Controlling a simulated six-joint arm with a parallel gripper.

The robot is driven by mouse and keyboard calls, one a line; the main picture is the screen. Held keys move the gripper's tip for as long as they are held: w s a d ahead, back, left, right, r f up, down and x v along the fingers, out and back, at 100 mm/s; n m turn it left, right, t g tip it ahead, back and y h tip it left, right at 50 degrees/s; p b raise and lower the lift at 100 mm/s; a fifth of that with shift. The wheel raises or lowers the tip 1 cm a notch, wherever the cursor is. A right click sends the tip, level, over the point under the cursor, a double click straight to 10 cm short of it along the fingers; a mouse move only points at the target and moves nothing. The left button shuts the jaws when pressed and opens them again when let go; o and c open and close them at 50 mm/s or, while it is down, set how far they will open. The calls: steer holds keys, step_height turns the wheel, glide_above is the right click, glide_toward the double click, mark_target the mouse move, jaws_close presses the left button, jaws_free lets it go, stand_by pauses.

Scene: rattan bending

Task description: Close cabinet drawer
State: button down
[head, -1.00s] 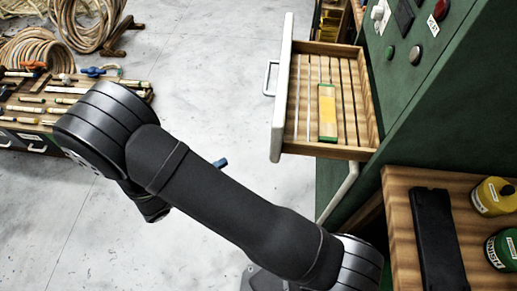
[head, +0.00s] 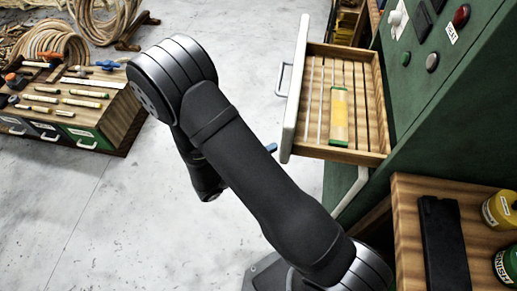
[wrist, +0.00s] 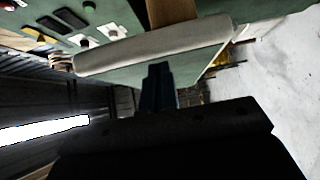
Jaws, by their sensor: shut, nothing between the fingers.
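The cabinet drawer (head: 356,102) stands open from the green cabinet (head: 450,90) at the upper right of the head view. Its pale front panel (head: 297,95) carries a handle (head: 281,80) and faces left. A yellow and green item (head: 339,118) lies inside on the slats. My gripper's blue tip (head: 271,147) shows left of the panel's near end, mostly hidden behind my arm. In the wrist view the blue fingers (wrist: 158,85) are together and empty, pointing towards the pale panel (wrist: 150,48). I cannot tell whether they touch it.
A wooden bench (head: 405,225) with a black case (head: 442,245) and cans (head: 500,210) stands at the lower right. A tool-covered workbench (head: 125,115) is at the left, with rattan coils (head: 108,15) behind. The grey floor between is clear.

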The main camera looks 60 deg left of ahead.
steer(key=shift+w+d, duration=0.1)
steer(key=shift+d, duration=0.05)
glide_toward(374, 158)
steer(key=w, duration=0.5)
steer(key=shift+r, duration=0.1)
stand_by(0.5)
stand_by(0.6)
steer(key=s, duration=0.7)
steer(key=shift+s, duration=0.35)
steer(key=shift+w, duration=0.1)
stand_by(0.3)
steer(key=shift+w, duration=3.55)
